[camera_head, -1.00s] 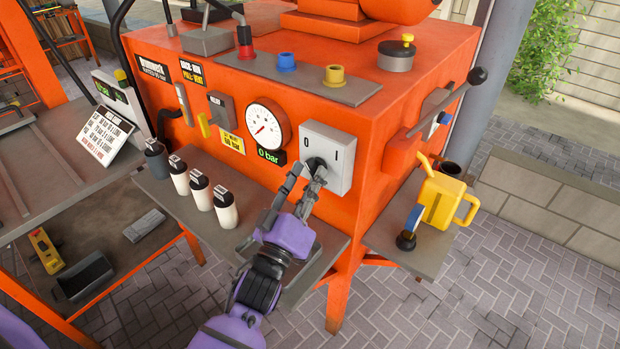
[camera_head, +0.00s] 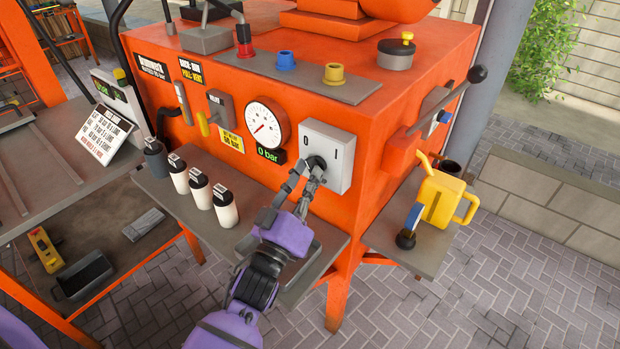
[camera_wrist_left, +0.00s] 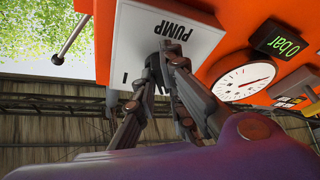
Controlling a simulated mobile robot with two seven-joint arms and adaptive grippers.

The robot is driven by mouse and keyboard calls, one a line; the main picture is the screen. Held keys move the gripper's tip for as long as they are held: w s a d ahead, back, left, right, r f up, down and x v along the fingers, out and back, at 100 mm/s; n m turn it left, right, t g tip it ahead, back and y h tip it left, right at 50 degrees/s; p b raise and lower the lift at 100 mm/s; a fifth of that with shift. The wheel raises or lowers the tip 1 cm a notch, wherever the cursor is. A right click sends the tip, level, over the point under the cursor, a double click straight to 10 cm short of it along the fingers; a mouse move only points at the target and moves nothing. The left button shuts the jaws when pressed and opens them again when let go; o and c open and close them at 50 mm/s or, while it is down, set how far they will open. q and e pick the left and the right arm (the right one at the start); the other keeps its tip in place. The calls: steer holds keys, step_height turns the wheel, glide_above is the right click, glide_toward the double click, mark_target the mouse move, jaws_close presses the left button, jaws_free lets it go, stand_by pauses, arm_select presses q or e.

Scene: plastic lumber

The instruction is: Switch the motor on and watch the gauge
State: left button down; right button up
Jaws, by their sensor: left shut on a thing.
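The motor switch is a light grey box (camera_head: 336,150) marked 0 and I on the front of the orange machine (camera_head: 395,110). Its dark knob (camera_head: 317,162) is mostly hidden by my fingers. My left gripper (camera_head: 313,172) is shut on the knob. In the left wrist view the gripper (camera_wrist_left: 165,65) covers the knob, and the box (camera_wrist_left: 205,30) carries the word PUMP. The round white gauge (camera_head: 265,128) is left of the box, with a green 0 bar display (camera_head: 269,154) below it. The gauge also shows in the left wrist view (camera_wrist_left: 243,80). My right gripper is not in view.
Several capped bottles (camera_head: 198,187) stand on the shelf below the gauge. A yellow watering can (camera_head: 441,198) stands on the right side shelf. A long lever (camera_head: 450,98) sticks out at the right. A sign card (camera_head: 103,134) stands at the left.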

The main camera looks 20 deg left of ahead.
arm_select(q)
steer(key=shift+w+a+m+g+h, duration=0.15)
steer(key=shift+m+g+h, duration=0.4)
steer(key=shift+m+h, duration=1.75)
steer(key=shift+a+m+g+h, duration=0.3)
steer(key=shift+m+g+h, duration=0.35)
steer(key=shift+m, duration=3.4)
steer(key=shift+w+a+m+g+h, duration=0.15)
steer(key=shift+m+g+h, duration=0.35)
steer(key=shift+m+h, duration=1.8)
steer(key=shift+s+m+y, duration=0.1)
steer(key=shift+m+y, duration=0.65)
steer(key=shift+m, duration=0.3)
steer(key=c, duration=1.8)
jaws_free()
